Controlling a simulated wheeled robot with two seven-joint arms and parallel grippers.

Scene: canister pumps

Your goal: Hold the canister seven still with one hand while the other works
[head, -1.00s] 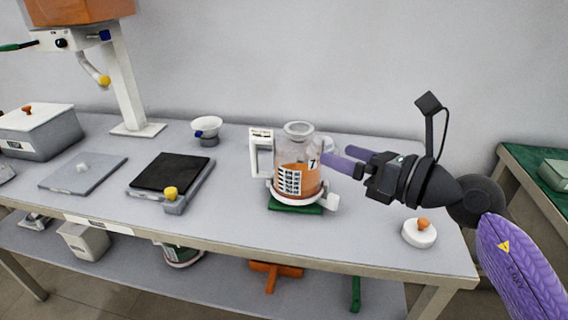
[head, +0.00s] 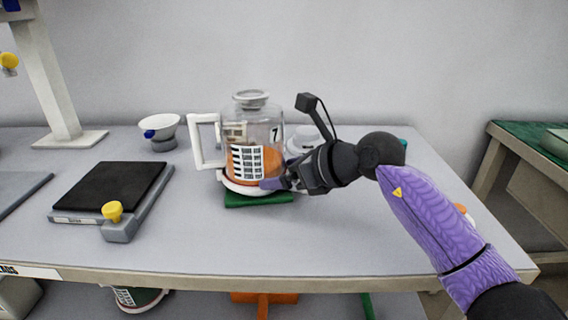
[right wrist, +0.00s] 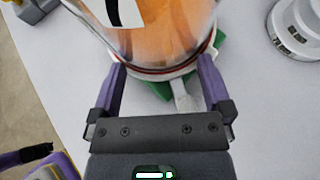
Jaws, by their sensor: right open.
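Canister seven (head: 254,140) stands upright on a green mat (head: 258,199). It is a clear jar with orange contents, a barcode label, a "7" mark, a white handle (head: 206,141) at left and a white base. My right gripper (head: 272,184) is low at its right front side. In the right wrist view the open purple fingers (right wrist: 162,68) reach to either side of the canister's lower edge (right wrist: 165,72), with a pale tab (right wrist: 185,98) between them. I cannot tell whether they touch it. My left gripper is not clearly seen in any view.
A black-topped scale (head: 110,186) with a yellow knob and a white cup (head: 159,127) stand to the left. A round white device (head: 303,138) stands behind my right gripper. My right forearm crosses the table's right side. The table front before the canister is clear.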

